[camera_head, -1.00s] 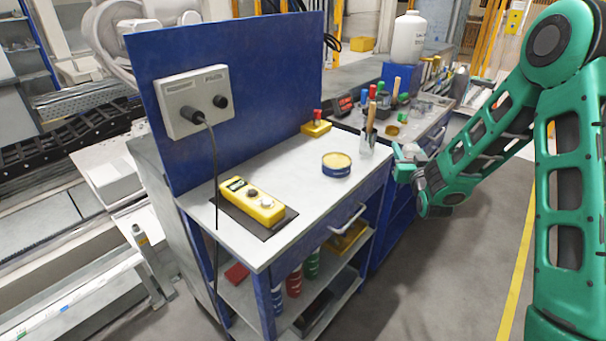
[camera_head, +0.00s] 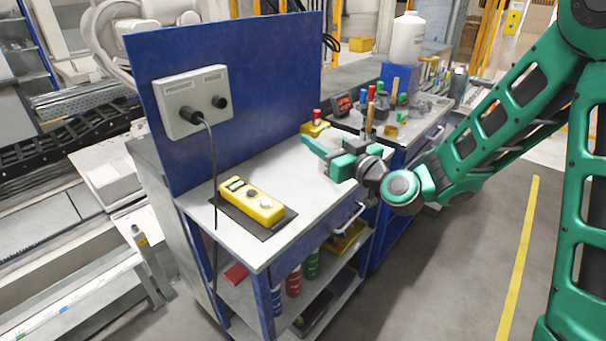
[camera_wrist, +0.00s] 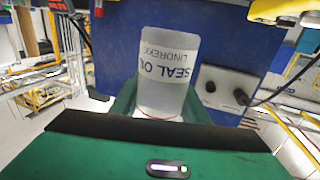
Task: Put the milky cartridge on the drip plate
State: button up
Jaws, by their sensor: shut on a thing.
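The milky cartridge (camera_wrist: 166,75) is a frosted, whitish cylinder with dark "SEAL OIL" lettering, which reads upside down in the wrist view. My gripper (camera_head: 328,160) is shut on it, with a green finger on each side. In the head view the gripper is over the right part of the grey bench top (camera_head: 300,190), and only a little of the cartridge shows between the fingers. I cannot tell from the head view how high it is held. I cannot surely pick out the drip plate; the area behind my gripper is hidden.
A yellow control box (camera_head: 252,202) lies on a dark flat mat on the bench. A blue back panel (camera_head: 240,90) carries a grey socket box (camera_head: 193,100) with a hanging cable. A second bench behind holds tools and a large white bottle (camera_head: 407,40). The bench's front middle is clear.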

aim_at(320, 140)
jog(key=shift+s+a+r+n+g+y, duration=0.3)
jog(key=shift+s+a+r+y, duration=0.1)
jog(key=shift+s+a+r, duration=0.5)
jog(key=shift+w+a+f, duration=0.1)
jog(key=shift+a+f, duration=0.1)
jog(key=shift+w+a+f, duration=0.25)
jog(key=shift+w+f, duration=1.55)
jog(key=shift+w, duration=0.05)
jog(key=shift+w+a+f, duration=0.2)
jog(key=shift+w+f, duration=1.55)
jog(key=shift+w, duration=0.05)
jog(key=shift+w+a+f, duration=0.25)
jog(key=shift+w+f, duration=1.55)
jog(key=shift+w, duration=0.05)
jog(key=o, duration=1.2)
jog(key=shift+f, duration=0.1)
jog(key=shift+c, duration=0.2)
